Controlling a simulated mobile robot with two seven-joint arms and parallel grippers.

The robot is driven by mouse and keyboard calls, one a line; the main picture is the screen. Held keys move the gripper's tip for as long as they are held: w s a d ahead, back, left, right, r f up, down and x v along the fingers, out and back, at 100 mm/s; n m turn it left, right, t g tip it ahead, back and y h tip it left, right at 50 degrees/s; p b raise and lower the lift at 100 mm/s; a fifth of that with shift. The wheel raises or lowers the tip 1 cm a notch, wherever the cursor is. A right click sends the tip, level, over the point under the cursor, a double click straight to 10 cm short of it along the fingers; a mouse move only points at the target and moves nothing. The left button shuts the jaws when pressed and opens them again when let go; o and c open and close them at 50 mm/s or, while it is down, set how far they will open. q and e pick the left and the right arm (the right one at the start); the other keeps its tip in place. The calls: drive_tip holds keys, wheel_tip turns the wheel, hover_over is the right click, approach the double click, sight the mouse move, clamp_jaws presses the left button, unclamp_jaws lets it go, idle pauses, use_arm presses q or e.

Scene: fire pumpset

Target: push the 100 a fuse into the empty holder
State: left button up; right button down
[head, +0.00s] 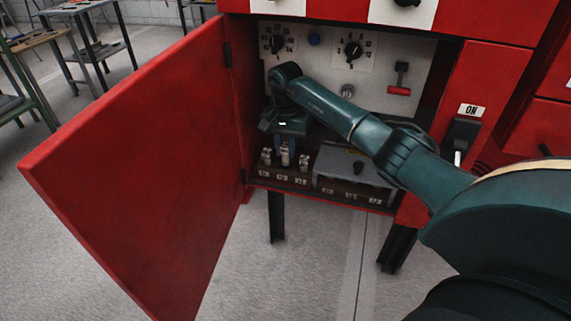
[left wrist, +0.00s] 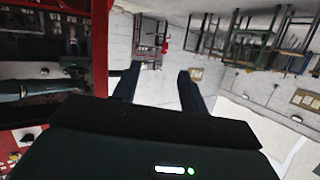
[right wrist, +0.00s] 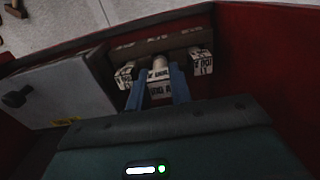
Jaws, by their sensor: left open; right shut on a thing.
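My right gripper (head: 286,147) is inside the open red cabinet, pointing down over a row of fuse holders. Its blue fingers (right wrist: 158,90) are shut on a pale fuse (right wrist: 159,64), between two pale labelled fuses, one on the left (right wrist: 124,75) and one on the right (right wrist: 201,63). In the head view the held fuse (head: 285,157) is upright at the middle of the row; I cannot tell how deep it sits in its holder. Its printing is too small to read. My left gripper (left wrist: 160,88) is open and empty, outside the cabinet.
The red door (head: 130,165) stands open on the left. A grey box (head: 345,163) with a black knob fills the cabinet's right side, close to the fuses. Dials and a red-handled lever (head: 400,80) are on the back panel. Free floor lies in front.

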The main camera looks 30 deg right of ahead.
sight(286, 157)
drive_tip(key=shift+w+d+f+b, duration=0.15)
drive_tip(key=shift+w+b, duration=0.2)
drive_tip(key=shift+b, duration=0.1)
wheel_tip(286, 157, down, 3)
drive_tip(key=shift+s+r+b, duration=0.1)
drive_tip(key=shift+r+b, duration=0.05)
drive_tip(key=shift+b, duration=0.85)
drive_tip(key=shift+f, duration=0.3)
use_arm(q)
drive_tip(key=shift+w+d+m+t+h, duration=0.25)
drive_tip(key=shift+m+t, duration=0.05)
drive_tip(key=shift+t, duration=0.25)
drive_tip(key=shift+w+d+m+t+h, duration=0.2)
drive_tip(key=shift+m+t+h, duration=0.1)
drive_tip(key=shift+t, duration=0.25)
use_arm(e)
drive_tip(key=shift+r, duration=0.1)
drive_tip(key=shift+f, duration=0.2)
drive_tip(key=c, duration=1.3)
unclamp_jaws()
drive_tip(key=shift+o, duration=0.2)
